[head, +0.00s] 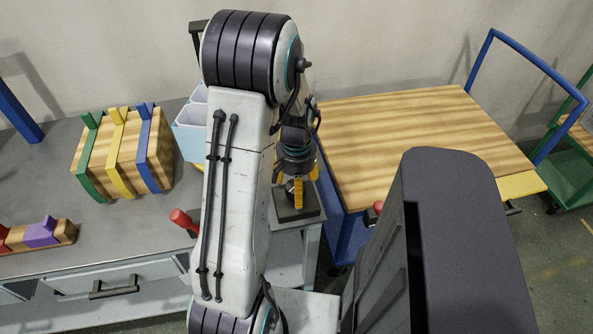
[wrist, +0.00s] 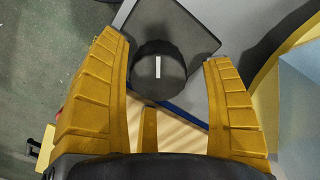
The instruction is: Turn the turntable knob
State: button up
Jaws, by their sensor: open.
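The turntable knob (wrist: 157,72) is a round dark knob with a white line on top, which runs nearly up and down in the wrist view. It sits on a dark square plate (wrist: 196,28), which also shows at the bench corner in the head view (head: 296,214). My gripper (wrist: 166,50) is open, with its yellow fingers spread on either side of the knob and a gap at each side. In the head view my gripper (head: 297,188) points down over the plate, and its fingers partly hide the knob.
A grey bench holds a wooden block with coloured straps (head: 128,158), a smaller block with a purple piece (head: 42,234), a red handle (head: 183,220) and light blue bins (head: 188,138). A wooden-topped cart (head: 410,140) with a blue handle stands at the right.

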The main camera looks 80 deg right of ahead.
notch_tip(320, 180, up, 12)
jog(key=shift+f, duration=0.25)
dwell(0.3)
